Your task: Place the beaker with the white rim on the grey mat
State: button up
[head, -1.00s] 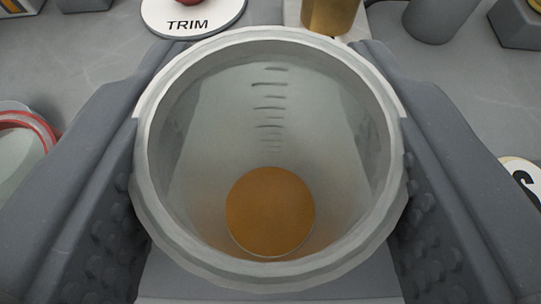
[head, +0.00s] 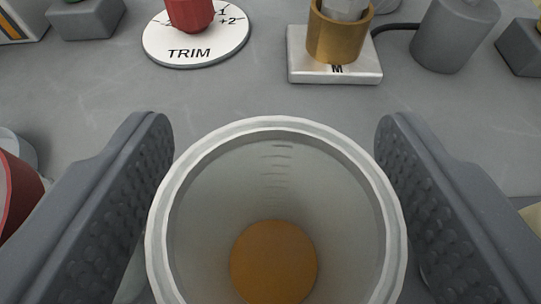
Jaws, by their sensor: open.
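The beaker with the white rim (head: 180,180) stands at the bottom middle of the view, seen from above into its mouth. It has graduation marks on its inner wall and a round amber patch (head: 273,262) at its bottom. My gripper (head: 272,122) is open, with one finger on each side of the beaker. A narrow gap shows between each finger and the rim. The beaker's underside is hidden, and I cannot make out the grey mat beneath it.
A red knob (head: 190,12) sits on a white TRIM dial (head: 160,45) at the back. A brass-coloured fitting (head: 335,40) stands on a white block marked M (head: 305,70). A grey cylinder (head: 443,40) is at back right. A red-edged vessel (head: 18,195) is at left.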

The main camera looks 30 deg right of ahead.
jog(key=v, duration=1.2)
jog(key=shift+f, duration=0.1)
jog(key=w+a+r+n+t+y, duration=0.15)
jog(key=a+r, duration=0.25)
jog(key=r, duration=0.5)
jog(key=w+a+r+n+t+y, duration=0.1)
jog(key=w+a+r, duration=0.1)
jog(key=a+r, duration=0.45)
jog(key=w+a+r+n+t+y, duration=0.1)
jog(key=w+a+r+y, duration=0.1)
jog(key=r, duration=0.9)
jog(key=s+a+r+n, duration=0.1)
jog(key=s+a+r, duration=0.3)
jog(key=r, duration=0.5)
jog(key=s+a+r+y, duration=0.1)
jog(key=s+a+r, duration=0.3)
jog(key=r, duration=0.5)
jog(key=s+a+r+n+y, duration=0.1)
jog(key=s+a+r, duration=0.3)
jog(key=s+r, duration=0.4)
jog(key=shift+a+r+n, duration=0.35)
jog(key=shift+r, duration=0.05)
jog(key=shift+s+t+y, duration=0.1)
jog(key=shift+t+y, duration=0.15)
